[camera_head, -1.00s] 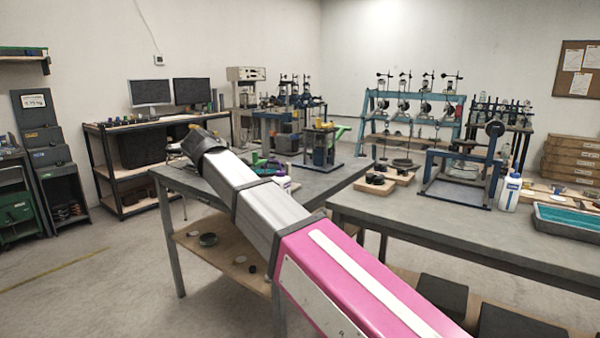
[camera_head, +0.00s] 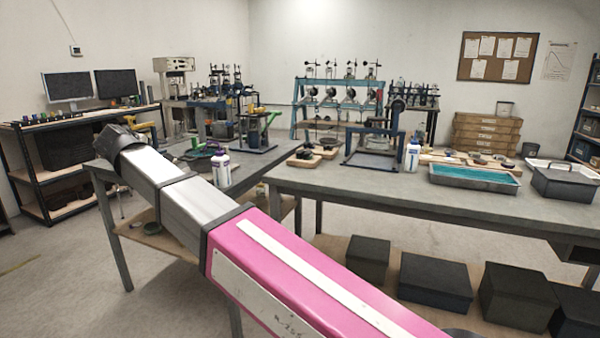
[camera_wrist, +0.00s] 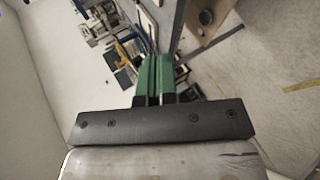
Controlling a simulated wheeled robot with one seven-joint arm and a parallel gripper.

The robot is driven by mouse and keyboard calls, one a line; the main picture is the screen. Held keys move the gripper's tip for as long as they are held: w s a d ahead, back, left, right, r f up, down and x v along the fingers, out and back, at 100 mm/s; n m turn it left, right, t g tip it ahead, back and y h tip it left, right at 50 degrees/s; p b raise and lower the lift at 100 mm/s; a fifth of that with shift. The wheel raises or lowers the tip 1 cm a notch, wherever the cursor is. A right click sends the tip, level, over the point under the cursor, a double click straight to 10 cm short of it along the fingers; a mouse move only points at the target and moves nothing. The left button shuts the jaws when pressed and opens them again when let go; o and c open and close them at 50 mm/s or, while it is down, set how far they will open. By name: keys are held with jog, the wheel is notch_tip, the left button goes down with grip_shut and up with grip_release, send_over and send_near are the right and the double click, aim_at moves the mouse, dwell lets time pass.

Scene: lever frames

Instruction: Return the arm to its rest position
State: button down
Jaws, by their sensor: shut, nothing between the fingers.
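My arm, with its pink and bare metal links, stretches across the head view from the lower right up to a dark joint at the left. My gripper (camera_wrist: 153,78) shows in the wrist view as two green fingers side by side beyond a dark plate. It is shut with nothing held. In the head view the gripper is hidden behind the end of the arm. The fingers point over the floor and a table edge, and I cannot tell how far away these are.
A grey bench (camera_head: 440,198) on the right holds a blue tray (camera_head: 474,177), a white bottle (camera_head: 412,155) and a dark box (camera_head: 560,180). Several dark boxes (camera_head: 435,280) sit on its lower shelf. A desk with monitors (camera_head: 67,88) stands at the left. Floor is open at lower left.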

jog(key=w+d+f+m+g+h, duration=0.25)
jog(key=w+d+f+m, duration=0.2)
jog(key=d+f, duration=1.1)
jog(key=w+d+f+m+g+h, duration=0.1)
jog(key=w+d+f+m+g, duration=0.4)
jog(key=d+f, duration=1.1)
jog(key=s+d+f+m+g+y, duration=0.1)
jog(key=s+d+f+m, duration=0.2)
jog(key=d, duration=0.8)
jog(key=s+d+f+m+g, duration=0.2)
jog(key=s+d+f, duration=0.4)
jog(key=d, duration=0.5)
jog(key=s+d+f+m+g+y, duration=0.1)
jog(key=s+d+f+m, duration=0.3)
jog(key=d+f, duration=0.3)
jog(key=d, duration=0.3)
jog(key=shift+s+d+f+y, duration=0.15)
jog(key=shift+s+d+y, duration=0.2)
jog(key=shift+d, duration=0.05)
jog(key=shift+g, duration=0.25)
